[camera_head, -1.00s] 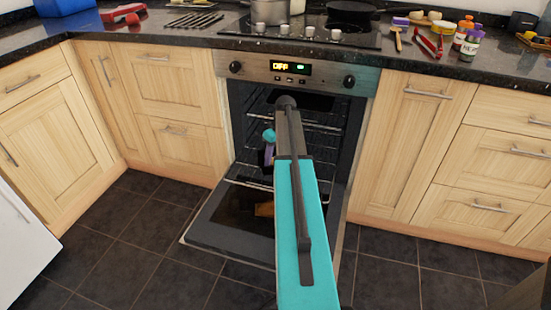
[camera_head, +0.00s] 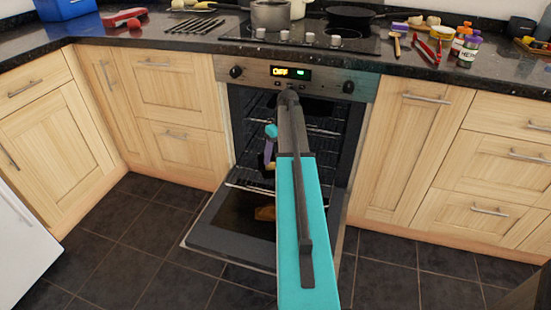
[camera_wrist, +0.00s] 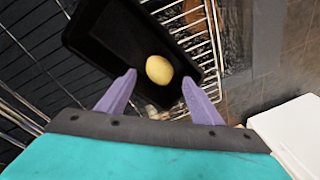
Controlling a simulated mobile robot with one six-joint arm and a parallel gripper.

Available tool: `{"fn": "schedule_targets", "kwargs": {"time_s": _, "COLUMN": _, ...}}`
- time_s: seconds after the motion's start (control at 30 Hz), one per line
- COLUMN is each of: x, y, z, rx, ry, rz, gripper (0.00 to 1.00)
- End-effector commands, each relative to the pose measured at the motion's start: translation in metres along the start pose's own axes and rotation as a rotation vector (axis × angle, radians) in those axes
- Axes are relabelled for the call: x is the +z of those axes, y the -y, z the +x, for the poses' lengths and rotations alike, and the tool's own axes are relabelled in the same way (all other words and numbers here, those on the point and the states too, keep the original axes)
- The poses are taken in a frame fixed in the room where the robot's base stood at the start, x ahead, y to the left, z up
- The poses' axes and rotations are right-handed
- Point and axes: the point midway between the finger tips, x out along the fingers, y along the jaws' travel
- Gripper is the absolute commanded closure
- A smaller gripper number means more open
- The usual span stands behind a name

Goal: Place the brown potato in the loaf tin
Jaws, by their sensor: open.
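The loaf tin (camera_wrist: 100,35) is a long black tin in the wrist view, lying on wire oven racking. A pale yellow-brown potato (camera_wrist: 159,69) shows against the tin's dark floor, towards its near end. It appears to be inside the tin. My gripper (camera_wrist: 158,80) is open, with one purple finger on each side of the potato and clear gaps between. Whether the fingertips are level with the potato or above it I cannot tell. In the head view, my gripper (camera_head: 269,148) is at the open oven front, and my arm hides much of the oven's inside.
The oven door (camera_head: 215,235) hangs open and low in front of the oven. Wire racks (camera_wrist: 25,110) surround the tin. The counter above holds a pot (camera_head: 270,15), a pan (camera_head: 350,14) and jars (camera_head: 470,50). The tiled floor (camera_head: 130,250) is clear.

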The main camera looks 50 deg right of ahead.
Motion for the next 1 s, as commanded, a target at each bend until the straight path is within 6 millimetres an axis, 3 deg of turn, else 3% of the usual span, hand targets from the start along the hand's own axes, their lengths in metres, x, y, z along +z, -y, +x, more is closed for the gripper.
{"fn": "schedule_targets", "kwargs": {"time_s": 0.2, "x": -0.001, "y": 0.0, "z": -0.039, "rx": 0.001, "ry": -0.001, "rz": 0.0, "gripper": 0.4}}
{"fn": "schedule_targets", "kwargs": {"time_s": 0.43, "x": -0.001, "y": 0.0, "z": -0.068, "rx": 0.0, "ry": 0.0, "rz": 0.0, "gripper": 0.4}}
{"fn": "schedule_targets", "kwargs": {"time_s": 1.0, "x": 0.0, "y": 0.0, "z": -0.077, "rx": -0.001, "ry": 0.001, "rz": 0.0, "gripper": 0.4}}
